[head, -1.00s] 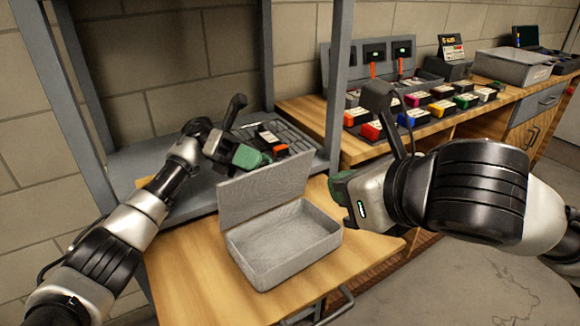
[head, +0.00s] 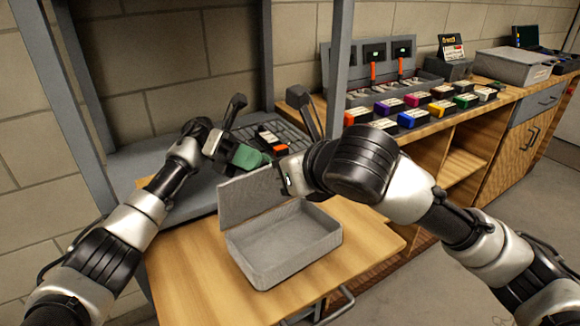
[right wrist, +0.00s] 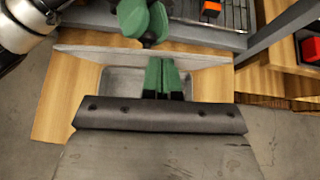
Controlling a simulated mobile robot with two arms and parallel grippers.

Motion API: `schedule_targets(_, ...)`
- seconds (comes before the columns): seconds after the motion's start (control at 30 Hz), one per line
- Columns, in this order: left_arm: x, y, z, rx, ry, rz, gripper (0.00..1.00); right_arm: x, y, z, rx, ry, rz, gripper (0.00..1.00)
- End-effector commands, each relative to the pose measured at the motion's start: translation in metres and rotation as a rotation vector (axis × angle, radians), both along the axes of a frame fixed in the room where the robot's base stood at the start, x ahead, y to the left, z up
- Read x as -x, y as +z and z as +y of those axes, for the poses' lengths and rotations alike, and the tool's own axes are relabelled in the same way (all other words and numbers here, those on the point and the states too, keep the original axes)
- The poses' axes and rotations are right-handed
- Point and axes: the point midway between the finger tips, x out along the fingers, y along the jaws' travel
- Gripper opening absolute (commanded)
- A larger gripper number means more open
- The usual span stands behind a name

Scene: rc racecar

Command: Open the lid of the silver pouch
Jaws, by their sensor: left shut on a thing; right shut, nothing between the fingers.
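The silver pouch (head: 292,258) is a grey box-shaped case on a wooden surface in the head view. Its lid (head: 238,197) stands up along the back edge, and the inside shows empty. My left gripper (head: 262,160) is at the top edge of the lid, from behind, and appears shut on it; the contact is partly hidden. In the right wrist view, the lid (right wrist: 90,52) runs across behind the pouch. My right gripper (right wrist: 163,80) is shut and empty over the pouch's opening, in front of the lid. In the head view my right arm hides the lid's right end.
The bench at right holds several coloured boxes (head: 412,118) and a grey bin (head: 510,68). The wooden surface right of the pouch is clear.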

Motion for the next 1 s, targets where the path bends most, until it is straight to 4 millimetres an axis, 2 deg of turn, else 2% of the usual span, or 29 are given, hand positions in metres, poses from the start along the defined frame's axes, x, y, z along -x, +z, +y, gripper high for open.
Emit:
schedule_targets(0.03,0.000,-0.006,0.000,-0.012,0.000,0.006,0.00,0.000,0.000,0.000,0.000,0.000,0.000,0.00)
schedule_targets(0.67,0.003,-0.006,-0.003,-0.010,-0.014,0.003,0.00,-0.014,0.006,0.010,-0.003,-0.002,-0.004,0.00)
schedule_targets(0.7,0.003,-0.006,-0.004,-0.010,-0.014,0.001,0.26,-0.014,0.006,0.010,-0.004,-0.003,-0.004,0.00)
schedule_targets(0.8,0.002,-0.005,-0.003,-0.009,-0.013,0.002,0.41,-0.014,0.005,0.010,-0.003,-0.002,-0.002,0.00)
schedule_targets(0.87,0.002,-0.004,-0.003,-0.008,-0.011,0.001,0.50,-0.013,0.005,0.010,-0.002,-0.002,-0.001,0.00)
schedule_targets(1.0,0.001,-0.002,-0.002,-0.005,-0.006,0.000,0.50,-0.013,0.005,0.010,0.000,-0.001,0.000,0.00)
